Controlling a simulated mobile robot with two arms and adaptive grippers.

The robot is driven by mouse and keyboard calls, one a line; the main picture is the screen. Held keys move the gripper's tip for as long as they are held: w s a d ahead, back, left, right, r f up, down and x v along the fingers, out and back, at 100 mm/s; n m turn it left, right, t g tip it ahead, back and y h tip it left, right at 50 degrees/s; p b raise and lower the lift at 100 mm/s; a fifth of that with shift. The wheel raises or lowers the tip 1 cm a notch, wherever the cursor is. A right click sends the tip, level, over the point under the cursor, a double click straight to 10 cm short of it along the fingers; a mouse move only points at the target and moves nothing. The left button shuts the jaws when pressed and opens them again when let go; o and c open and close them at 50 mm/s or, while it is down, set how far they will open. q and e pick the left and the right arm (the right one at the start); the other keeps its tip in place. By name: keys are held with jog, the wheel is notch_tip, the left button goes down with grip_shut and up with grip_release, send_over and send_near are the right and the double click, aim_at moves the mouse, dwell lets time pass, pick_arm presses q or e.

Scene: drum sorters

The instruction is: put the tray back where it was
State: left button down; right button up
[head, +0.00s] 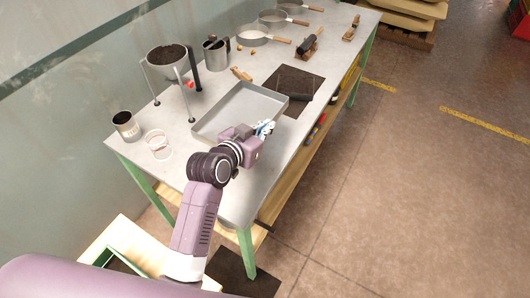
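The grey metal tray (238,110) lies on the workbench, a shallow rectangle with low walls, and it looks empty. Its far right corner is beside or over the edge of a dark mat (291,78); I cannot tell which. My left gripper (265,128) is at the tray's near right corner, low over the bench. The fingers are small and partly hidden by the wrist, so I cannot tell whether they are open or hold the tray's rim. My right gripper is not in view.
The light grey workbench (215,66) runs along the wall. Left of the tray stand a pot of dark material on a stand (167,58), a tin (126,125) and a clear cup (158,145). Pans (252,36) and brushes are farther back. Bench surface before the tray is clear.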

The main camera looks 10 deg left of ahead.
pick_arm(q)
send_over(267, 161)
notch_tip(267, 161, down, 9)
jog(key=shift+f, duration=0.15)
jog(key=shift+a+f+b, duration=0.1)
jog(key=shift+f+b, duration=0.2)
jog(key=shift+f, duration=1.8)
jog(key=shift+f, duration=0.1)
jog(key=c, duration=2.2)
grip_release()
jog(key=shift+o, duration=0.2)
